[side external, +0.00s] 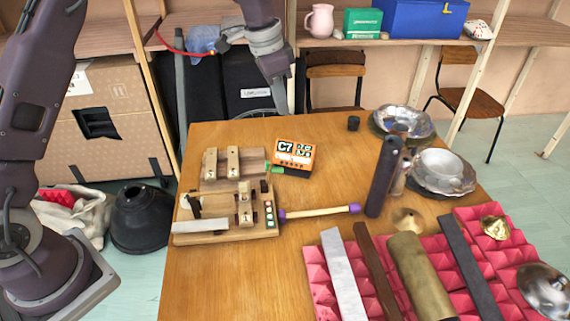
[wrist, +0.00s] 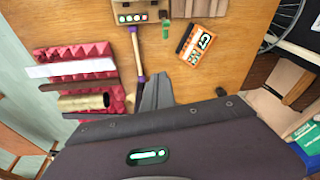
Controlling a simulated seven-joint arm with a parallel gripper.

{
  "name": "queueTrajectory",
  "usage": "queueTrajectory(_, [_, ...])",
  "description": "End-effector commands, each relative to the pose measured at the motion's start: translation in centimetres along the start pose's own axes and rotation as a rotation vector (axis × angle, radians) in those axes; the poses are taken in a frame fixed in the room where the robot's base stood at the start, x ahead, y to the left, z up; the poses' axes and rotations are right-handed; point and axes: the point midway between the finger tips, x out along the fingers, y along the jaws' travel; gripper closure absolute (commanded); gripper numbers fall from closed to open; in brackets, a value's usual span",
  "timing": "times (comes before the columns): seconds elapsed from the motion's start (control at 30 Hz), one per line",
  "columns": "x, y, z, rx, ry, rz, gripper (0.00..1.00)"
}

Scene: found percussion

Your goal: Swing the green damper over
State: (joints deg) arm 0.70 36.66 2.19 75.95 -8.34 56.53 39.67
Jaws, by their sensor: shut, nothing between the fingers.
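My gripper (wrist: 157,78) is shut and empty. In the wrist view its grey fingers show above the table, between the mallet and the C7 box, apart from the damper.
A wooden device (side external: 225,222) with a column of lights stands in front of the block. A purple-ended mallet (side external: 318,211) lies right of it. A dark upright cylinder (side external: 384,177), metal bowls (side external: 444,171) and bars on pink foam (side external: 318,275) occupy the right side. The front-left table is clear.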

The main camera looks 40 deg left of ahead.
Motion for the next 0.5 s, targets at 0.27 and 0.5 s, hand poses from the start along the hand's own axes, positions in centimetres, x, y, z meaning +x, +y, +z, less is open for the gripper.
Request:
queueTrajectory(0.27, [12.4,-2.2,-2.3,0.166,-0.050,0.065,1.00])
queueTrajectory(0.5, [15.8,-2.1,-2.1,0.174,-0.054,0.068,1.00])
